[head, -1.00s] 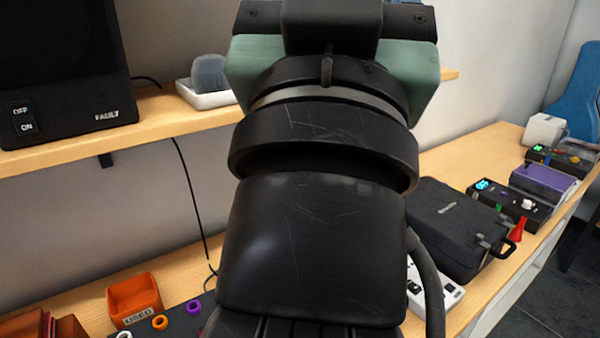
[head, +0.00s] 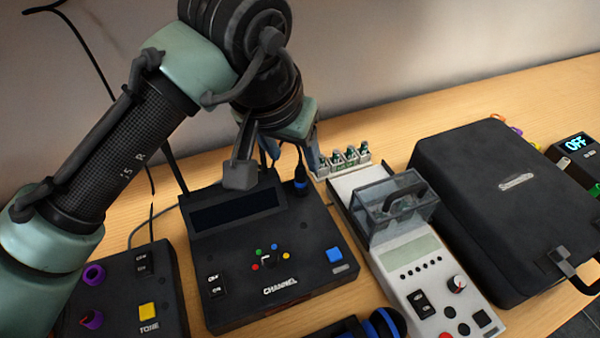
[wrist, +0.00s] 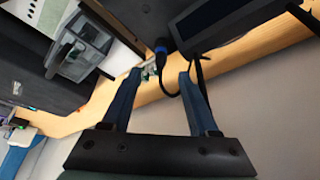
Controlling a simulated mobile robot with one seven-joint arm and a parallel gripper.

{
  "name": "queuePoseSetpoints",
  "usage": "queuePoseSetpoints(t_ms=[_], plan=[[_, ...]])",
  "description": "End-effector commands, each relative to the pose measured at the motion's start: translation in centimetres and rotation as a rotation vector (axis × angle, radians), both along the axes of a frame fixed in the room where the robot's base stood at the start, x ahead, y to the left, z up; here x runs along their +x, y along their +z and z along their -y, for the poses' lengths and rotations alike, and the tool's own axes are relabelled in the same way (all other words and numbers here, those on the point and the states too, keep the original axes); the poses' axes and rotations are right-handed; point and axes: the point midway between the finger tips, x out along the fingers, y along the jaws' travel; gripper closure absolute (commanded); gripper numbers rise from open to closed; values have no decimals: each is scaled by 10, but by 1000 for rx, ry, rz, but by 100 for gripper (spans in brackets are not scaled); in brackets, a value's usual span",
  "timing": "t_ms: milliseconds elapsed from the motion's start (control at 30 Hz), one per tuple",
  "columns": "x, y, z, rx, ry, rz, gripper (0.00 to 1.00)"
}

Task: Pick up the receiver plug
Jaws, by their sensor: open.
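The receiver plug (head: 300,180) is a small dark plug with a blue ring at the back right of the black receiver (head: 265,240) marked CHANNEL. In the wrist view the plug (wrist: 161,52) shows with a dark cable running from it. My gripper (head: 293,158) is above the plug end of the receiver, pointing down, and partly hides that area in the head view. In the wrist view my gripper (wrist: 160,76) has its blue fingers wide apart and nothing between the tips. The plug lies just beyond the tips, roughly between them; contact cannot be seen.
A grey device with a clear lidded box (head: 402,205) stands close right of the receiver. A small rack (head: 343,160) is behind it. A black case (head: 505,200) is further right. A black box marked TONE (head: 135,290) is left. The wall is close behind.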

Motion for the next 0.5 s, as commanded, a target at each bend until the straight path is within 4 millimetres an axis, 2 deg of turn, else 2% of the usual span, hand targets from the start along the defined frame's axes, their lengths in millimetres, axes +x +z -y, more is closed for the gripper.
queuePoseSetpoints(t_ms=[100,367,500], plan=[[7,-18,3,-1,0,1,40],[15,-36,6,0,-2,3,40],[23,-56,7,1,-1,2,40]])
